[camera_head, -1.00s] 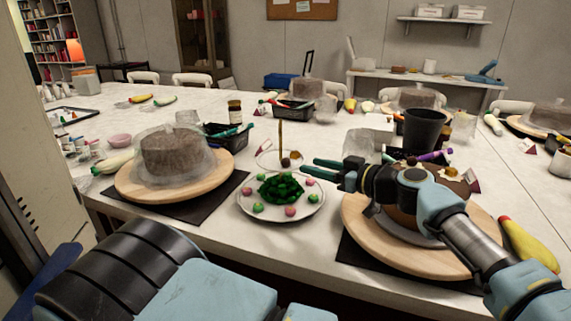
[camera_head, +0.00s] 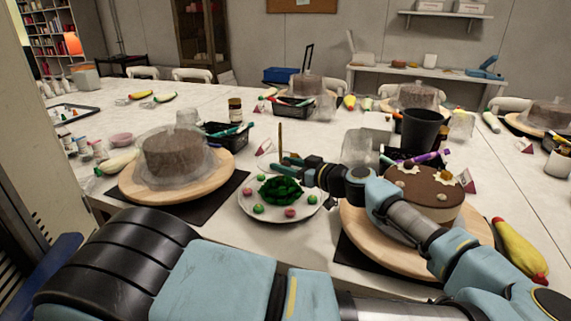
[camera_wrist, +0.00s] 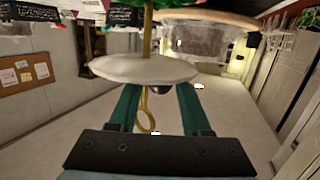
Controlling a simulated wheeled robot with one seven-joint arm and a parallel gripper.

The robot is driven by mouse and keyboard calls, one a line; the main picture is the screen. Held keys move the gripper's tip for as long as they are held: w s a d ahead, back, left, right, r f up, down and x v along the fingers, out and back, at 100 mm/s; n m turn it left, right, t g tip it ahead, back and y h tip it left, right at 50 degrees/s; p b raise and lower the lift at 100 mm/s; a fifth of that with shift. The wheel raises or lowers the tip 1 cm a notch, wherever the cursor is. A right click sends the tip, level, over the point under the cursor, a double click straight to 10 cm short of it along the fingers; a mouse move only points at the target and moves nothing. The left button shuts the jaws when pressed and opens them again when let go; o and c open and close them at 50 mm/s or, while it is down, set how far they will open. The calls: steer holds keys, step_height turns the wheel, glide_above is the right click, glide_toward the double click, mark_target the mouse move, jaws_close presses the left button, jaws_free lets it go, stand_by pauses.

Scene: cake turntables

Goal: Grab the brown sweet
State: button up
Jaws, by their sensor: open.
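The brown sweet (camera_wrist: 160,90) is a dark round ball on a small white upper plate (camera_wrist: 115,67) in the wrist view, which looks upside down. It lies beside a gold stem (camera_wrist: 147,122) that ends in a ring. My gripper (camera_wrist: 158,87) is open, with one green finger on each side of the sweet; I cannot tell whether they touch it. In the head view my gripper (camera_head: 283,161) is beside the gold stem (camera_head: 281,138), and hides the sweet there.
Below is a larger white plate (camera_head: 247,206) with a green cluster (camera_head: 281,190) and several pink and green balls. A brown cake (camera_head: 428,190) stands under my arm at right. A covered cake (camera_head: 170,153) stands at left. A black cup (camera_head: 421,130) stands behind.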

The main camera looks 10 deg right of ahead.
jaws_close()
steer(key=shift+r, duration=0.1)
stand_by(0.5)
